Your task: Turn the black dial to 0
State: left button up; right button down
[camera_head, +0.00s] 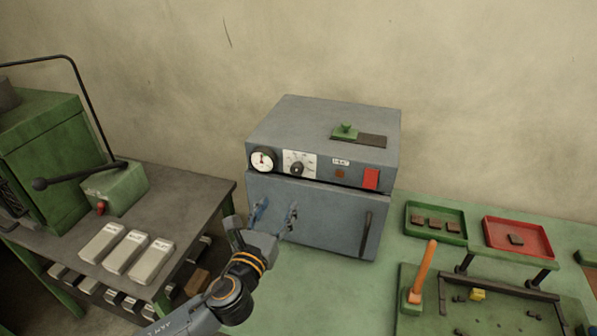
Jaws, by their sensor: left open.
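The black dial (297,169) sits on a white scale plate on the front panel of a grey oven-like box (313,215). The scale numbers are too small to read, and I cannot tell where the dial points. A round white gauge (263,160) is just left of it. My left gripper (276,212) is open and empty, below the dial and in front of the box's door. It appears apart from the dial. My right gripper is not in view.
A red switch (371,178) is at the panel's right, and a dark door handle (366,234) is below it. A green slider knob (345,131) is on top. Right are a green tray (436,205), a red tray (547,254) and an orange-handled lever (422,272). Metal blocks (126,251) lie left.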

aim_at(296, 172)
pick_arm(q)
jog(key=p+x, duration=0.1)
jog(key=x, duration=1)
jog(key=shift+w, duration=0.1)
jog(key=shift+w+d+f, duration=0.15)
jog(key=shift+w+d, duration=0.05)
jog(key=shift+w, duration=0.5)
grip_shut()
